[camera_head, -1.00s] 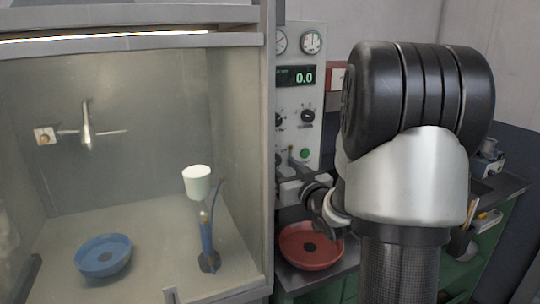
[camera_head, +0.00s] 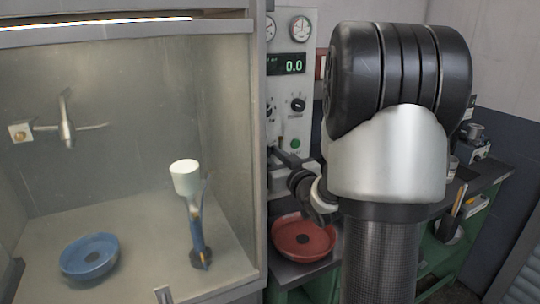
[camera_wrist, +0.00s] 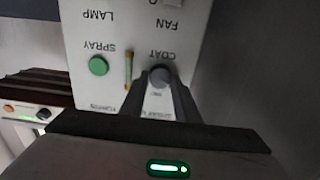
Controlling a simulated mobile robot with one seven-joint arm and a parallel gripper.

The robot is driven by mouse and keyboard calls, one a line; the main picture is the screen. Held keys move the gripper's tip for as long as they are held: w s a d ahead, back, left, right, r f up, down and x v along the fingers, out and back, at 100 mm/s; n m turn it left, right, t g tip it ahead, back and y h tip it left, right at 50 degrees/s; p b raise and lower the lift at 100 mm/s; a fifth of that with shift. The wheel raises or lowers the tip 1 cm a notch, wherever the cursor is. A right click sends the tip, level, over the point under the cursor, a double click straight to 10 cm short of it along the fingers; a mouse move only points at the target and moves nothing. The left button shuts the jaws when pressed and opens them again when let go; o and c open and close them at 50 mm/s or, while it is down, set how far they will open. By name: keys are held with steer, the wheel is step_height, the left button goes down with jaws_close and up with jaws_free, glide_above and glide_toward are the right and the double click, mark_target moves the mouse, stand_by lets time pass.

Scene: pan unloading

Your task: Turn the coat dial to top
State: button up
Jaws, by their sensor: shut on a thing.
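The coat dial (camera_wrist: 160,75) is a grey round knob on the pale control panel, under an upside-down COAT label in the wrist view. My gripper (camera_wrist: 160,92) has its two dark fingers on either side of the knob and is shut on it. The fingers and the view angle hide which way the dial's pointer faces. In the head view my gripper (camera_head: 278,154) is at the lower left of the panel (camera_head: 287,82), partly behind my arm. The coat dial cannot be made out there.
A green spray button (camera_wrist: 98,65) sits beside the dial, and it also shows in the head view (camera_head: 295,143). A black knob (camera_head: 298,104) is above it. A red pan (camera_head: 303,238) stands below my wrist. The glazed booth at left holds a blue pan (camera_head: 89,258).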

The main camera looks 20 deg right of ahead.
steer(key=m, duration=0.6)
steer(key=shift+d+p, duration=0.15)
steer(key=shift+p, duration=0.2)
steer(key=m+p, duration=0.1)
steer(key=m, duration=0.3)
steer(key=m+p, duration=0.2)
steer(key=m, duration=0.1)
steer(key=shift+d+m, duration=0.1)
steer(key=shift+m, duration=0.2)
steer(key=m+p, duration=0.3)
steer(key=m, duration=0.2)
steer(key=shift+m, duration=0.3)
steer(key=m+p, duration=0.3)
steer(key=m, duration=0.1)
steer(key=shift+f+m, duration=0.15)
steer(key=shift+m, duration=0.15)
steer(key=o, duration=1)
steer(key=shift+w, duration=0.1)
steer(key=shift+o, duration=0.2)
steer(key=shift+f, duration=0.1)
